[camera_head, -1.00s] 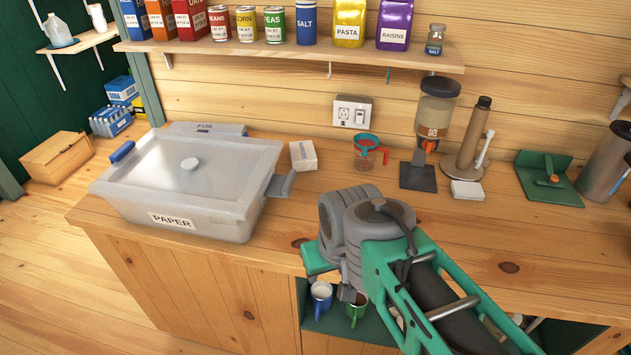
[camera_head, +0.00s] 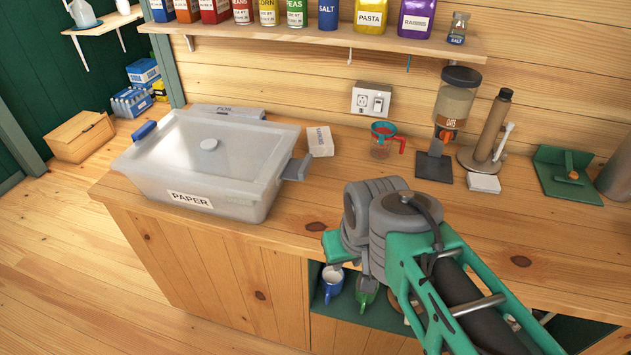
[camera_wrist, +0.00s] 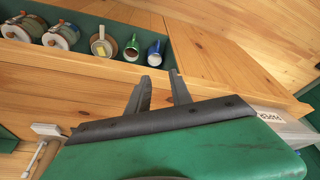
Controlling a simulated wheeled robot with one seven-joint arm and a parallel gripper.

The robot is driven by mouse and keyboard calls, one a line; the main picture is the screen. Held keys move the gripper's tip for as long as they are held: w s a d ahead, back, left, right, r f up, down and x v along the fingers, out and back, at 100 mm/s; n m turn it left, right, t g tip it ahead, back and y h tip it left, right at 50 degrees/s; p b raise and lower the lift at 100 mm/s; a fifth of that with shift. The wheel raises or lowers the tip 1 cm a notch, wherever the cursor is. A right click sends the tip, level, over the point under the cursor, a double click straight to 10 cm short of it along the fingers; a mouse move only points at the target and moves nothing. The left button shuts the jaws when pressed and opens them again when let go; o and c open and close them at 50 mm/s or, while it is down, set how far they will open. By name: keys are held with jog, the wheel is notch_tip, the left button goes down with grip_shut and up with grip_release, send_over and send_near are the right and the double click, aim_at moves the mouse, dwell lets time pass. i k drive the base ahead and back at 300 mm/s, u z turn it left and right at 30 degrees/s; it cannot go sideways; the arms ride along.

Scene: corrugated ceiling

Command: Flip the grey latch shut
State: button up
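A translucent paper bin (camera_head: 240,207) with a lid stands on the counter, left of centre in the head view. The grey latch (camera_head: 298,167) sticks out from the bin's right end and looks swung outward. A blue latch (camera_head: 144,130) is at the left end. My gripper (camera_wrist: 159,76) shows two dark fingers apart in the wrist view, with nothing between them. In the head view my gripper (camera_head: 350,270) is by the counter's front edge, right of and nearer than the bin, clear of the grey latch. My wrist partly hides its fingers there.
A dispenser (camera_head: 452,105) stands further right. The counter between latch and gripper is clear.

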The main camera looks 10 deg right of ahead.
aim_at(297, 170)
jog(key=k, duration=0.4)
jog(key=u, duration=1.55)
jog(key=i, duration=0.65)
jog(key=u, duration=0.2)
